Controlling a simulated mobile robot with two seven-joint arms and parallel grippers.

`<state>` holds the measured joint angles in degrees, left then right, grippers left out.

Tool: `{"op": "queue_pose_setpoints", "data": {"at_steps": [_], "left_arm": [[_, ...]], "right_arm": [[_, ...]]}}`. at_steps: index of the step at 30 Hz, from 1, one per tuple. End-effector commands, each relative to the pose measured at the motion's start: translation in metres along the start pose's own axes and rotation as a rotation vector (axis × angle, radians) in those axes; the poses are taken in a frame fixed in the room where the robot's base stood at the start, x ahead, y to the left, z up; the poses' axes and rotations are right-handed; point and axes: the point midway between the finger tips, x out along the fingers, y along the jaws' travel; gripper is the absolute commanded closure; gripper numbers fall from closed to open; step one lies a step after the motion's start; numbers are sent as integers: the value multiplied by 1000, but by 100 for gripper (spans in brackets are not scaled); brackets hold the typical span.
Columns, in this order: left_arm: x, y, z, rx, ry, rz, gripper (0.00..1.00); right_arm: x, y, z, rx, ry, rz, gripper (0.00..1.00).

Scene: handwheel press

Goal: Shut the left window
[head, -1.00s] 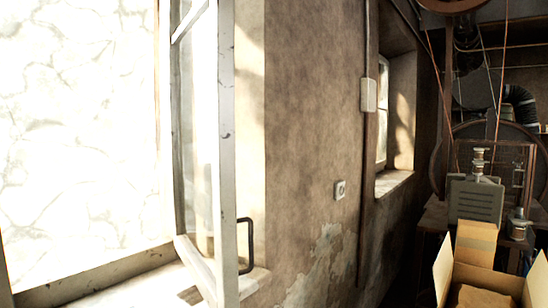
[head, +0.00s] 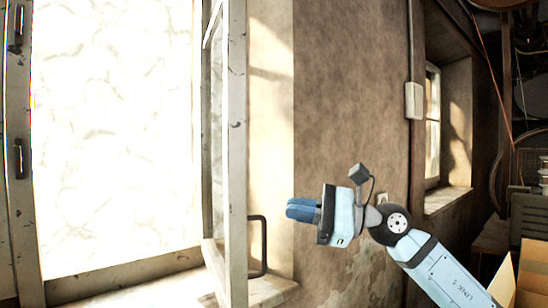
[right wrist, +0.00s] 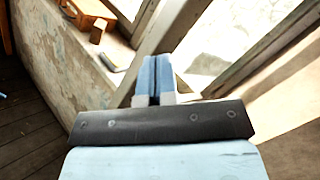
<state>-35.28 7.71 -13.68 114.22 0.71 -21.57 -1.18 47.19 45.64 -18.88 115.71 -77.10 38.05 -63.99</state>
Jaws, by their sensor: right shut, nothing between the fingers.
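The left window's sash (head: 236,150) stands open, swung into the room, its pale worn frame seen nearly edge-on in the head view. A dark bar handle (head: 264,245) sticks out on its right side, low down. The bright window opening (head: 115,140) is to the left of the sash. My right gripper (head: 290,210) is shut and empty, its blue fingers pointing left, to the right of the sash and above the handle in the picture. In the right wrist view its fingers (right wrist: 154,75) are together, with a pale frame bar (right wrist: 185,30) beyond them. My left gripper is out of view.
A pale fixed frame post (head: 20,180) with dark fittings stands at the left. The sill (head: 270,290) runs below the sash. A second window (head: 432,125) and a cardboard box (head: 530,275) are at the right. Wooden pieces (right wrist: 90,12) show in the wrist view.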

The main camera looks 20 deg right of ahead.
Motion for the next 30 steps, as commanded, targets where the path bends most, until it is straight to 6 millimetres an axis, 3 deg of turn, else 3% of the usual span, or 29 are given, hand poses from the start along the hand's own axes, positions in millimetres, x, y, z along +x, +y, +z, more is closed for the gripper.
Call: {"op": "queue_pose_setpoints", "data": {"at_steps": [3, 6, 10, 14, 20, 30], "left_arm": [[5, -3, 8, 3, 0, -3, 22], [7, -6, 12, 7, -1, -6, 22], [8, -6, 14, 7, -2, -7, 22], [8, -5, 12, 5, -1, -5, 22], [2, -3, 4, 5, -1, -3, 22], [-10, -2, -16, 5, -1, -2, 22]], "right_arm": [[-17, -36, 36, -376, 132, 17, 100], [-32, -59, 59, -602, 233, 21, 100], [-46, -78, 78, -774, 322, 19, 100], [-48, -85, 84, -829, 353, 19, 100], [-24, -89, 78, -829, 351, 20, 100], [45, -98, 56, -826, 349, 19, 100]]}}
